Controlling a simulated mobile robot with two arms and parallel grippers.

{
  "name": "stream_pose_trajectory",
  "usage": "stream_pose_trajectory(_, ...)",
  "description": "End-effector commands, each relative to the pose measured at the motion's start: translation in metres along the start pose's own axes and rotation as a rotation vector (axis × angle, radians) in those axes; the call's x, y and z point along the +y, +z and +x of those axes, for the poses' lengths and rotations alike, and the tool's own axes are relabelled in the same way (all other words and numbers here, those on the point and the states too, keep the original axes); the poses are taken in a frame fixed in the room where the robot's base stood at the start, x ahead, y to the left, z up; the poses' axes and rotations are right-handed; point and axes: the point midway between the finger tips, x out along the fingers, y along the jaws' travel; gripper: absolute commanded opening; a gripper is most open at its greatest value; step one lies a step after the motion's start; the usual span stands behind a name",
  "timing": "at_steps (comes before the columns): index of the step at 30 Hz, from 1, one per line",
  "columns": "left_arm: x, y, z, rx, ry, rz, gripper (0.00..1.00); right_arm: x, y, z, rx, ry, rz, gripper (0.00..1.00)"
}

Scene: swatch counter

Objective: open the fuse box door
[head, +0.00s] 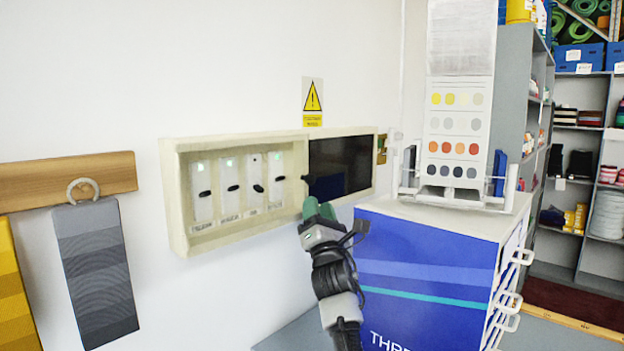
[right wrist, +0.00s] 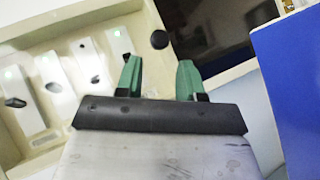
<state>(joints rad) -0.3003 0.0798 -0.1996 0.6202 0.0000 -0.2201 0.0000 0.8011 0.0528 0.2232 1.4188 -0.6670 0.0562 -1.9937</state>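The fuse box (head: 178,200) is a cream case on the white wall. Its left part is uncovered and shows several white switches (head: 229,190) with black levers and green lights. A dark panel (head: 340,166) in a cream frame, apparently the door, stands at the right. A small black knob (head: 306,179) is near the panel's left edge; the right wrist view shows this knob (right wrist: 159,40) beyond the fingertips, not between them. My right gripper (head: 318,208) is just below the knob. Its green fingers (right wrist: 159,70) are apart with nothing between them. My left gripper is out of view.
A blue drawer cabinet (head: 430,265) with a colour-card stand (head: 458,130) is close on the right of my right arm. A yellow warning sign (head: 312,100) is above the box. Grey swatches (head: 97,270) hang from a wooden rail (head: 60,182) at left.

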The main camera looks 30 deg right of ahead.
Motion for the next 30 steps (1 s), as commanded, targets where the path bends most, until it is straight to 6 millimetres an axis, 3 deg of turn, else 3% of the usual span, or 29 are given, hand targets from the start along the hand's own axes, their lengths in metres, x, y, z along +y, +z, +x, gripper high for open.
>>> stream_pose_trajectory(3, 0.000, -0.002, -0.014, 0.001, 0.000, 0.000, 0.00, 0.003, 0.004, 0.028, -0.001, -0.001, 0.004, 0.38)
stream_pose_trajectory(12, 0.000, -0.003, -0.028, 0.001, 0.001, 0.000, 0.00, 0.001, 0.002, 0.068, 0.001, -0.002, 0.003, 0.38)
stream_pose_trajectory(26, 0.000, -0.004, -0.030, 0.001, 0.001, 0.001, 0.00, 0.000, 0.000, 0.077, 0.001, -0.001, 0.003, 0.38)
stream_pose_trajectory(30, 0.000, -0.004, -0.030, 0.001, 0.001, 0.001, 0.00, 0.000, 0.000, 0.077, 0.001, -0.001, 0.003, 0.20)
